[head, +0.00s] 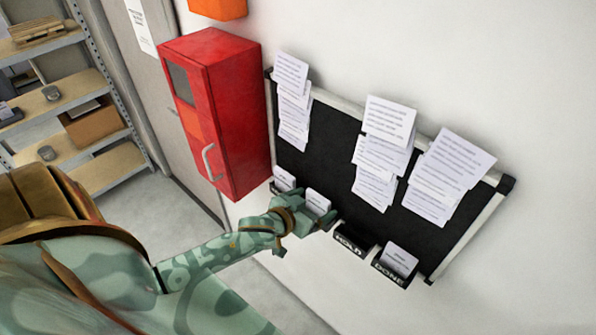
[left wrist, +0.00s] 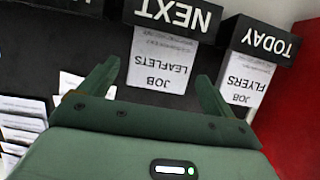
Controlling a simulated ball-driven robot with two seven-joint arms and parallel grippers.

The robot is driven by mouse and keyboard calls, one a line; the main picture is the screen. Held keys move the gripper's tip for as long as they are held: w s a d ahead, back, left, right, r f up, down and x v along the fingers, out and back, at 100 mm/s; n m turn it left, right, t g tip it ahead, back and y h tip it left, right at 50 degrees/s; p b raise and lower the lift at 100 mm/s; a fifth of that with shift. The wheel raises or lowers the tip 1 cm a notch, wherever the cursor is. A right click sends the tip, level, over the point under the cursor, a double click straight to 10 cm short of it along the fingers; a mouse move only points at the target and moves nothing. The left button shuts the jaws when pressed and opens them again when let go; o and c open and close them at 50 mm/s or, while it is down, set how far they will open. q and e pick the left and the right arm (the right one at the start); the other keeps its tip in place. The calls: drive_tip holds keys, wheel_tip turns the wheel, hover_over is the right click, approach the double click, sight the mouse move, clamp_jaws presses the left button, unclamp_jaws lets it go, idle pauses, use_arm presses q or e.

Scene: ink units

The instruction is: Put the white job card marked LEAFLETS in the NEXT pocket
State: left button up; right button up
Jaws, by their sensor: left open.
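The white LEAFLETS job card (left wrist: 162,60) stands in the NEXT pocket (left wrist: 172,14), its printed upper part sticking out and its lower end hidden by the pocket. The left wrist view is upside down. The card also shows in the head view (head: 317,201), partly behind my left gripper. My left gripper (left wrist: 158,72) is open, with one finger on each side of the card in the picture. I see no finger clearly touching it. In the head view, my left gripper (head: 314,210) is at the board's lower edge. My right gripper is not in view.
The TODAY pocket (left wrist: 264,40) holds a FLYERS card (left wrist: 240,78). The HOLD pocket (head: 351,241) looks empty; the DONE pocket (head: 389,274) holds a card (head: 399,259). Papers hang on the black board (head: 335,150). A red cabinet (head: 225,120) stands left of it.

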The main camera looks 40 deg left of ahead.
use_arm(q)
drive_tip(key=v, duration=0.9)
drive_tip(key=shift+s, duration=0.15)
drive_tip(key=s+a+f+g+y, duration=0.1)
drive_tip(key=s+f+g, duration=0.25)
drive_tip(key=f, duration=0.85)
drive_tip(key=s+a+f+g+y, duration=0.15)
drive_tip(key=s+f, duration=0.35)
drive_tip(key=f, duration=0.6)
drive_tip(key=s+d+f+m+g, duration=0.1)
drive_tip(key=s+d+f+g, duration=0.2)
drive_tip(key=s+f, duration=0.5)
drive_tip(key=s+d+f+m+g+h, duration=0.1)
drive_tip(key=s+d+f+m+g, duration=0.1)
drive_tip(key=s+f, duration=0.6)
drive_tip(key=s+d+g, duration=0.1)
drive_tip(key=s+g, duration=0.1)
drive_tip(key=s, duration=0.5)
drive_tip(key=shift+s+d+f, duration=0.15)
drive_tip(key=shift+d+f, duration=0.1)
drive_tip(key=shift+d, duration=0.15)
wheel_tip(320, 180, down, 24)
drive_tip(key=s+b, duration=0.1)
drive_tip(key=b, duration=2.2)
drive_tip(key=shift+s+r+b, duration=0.15)
drive_tip(key=shift+s+b, duration=0.2)
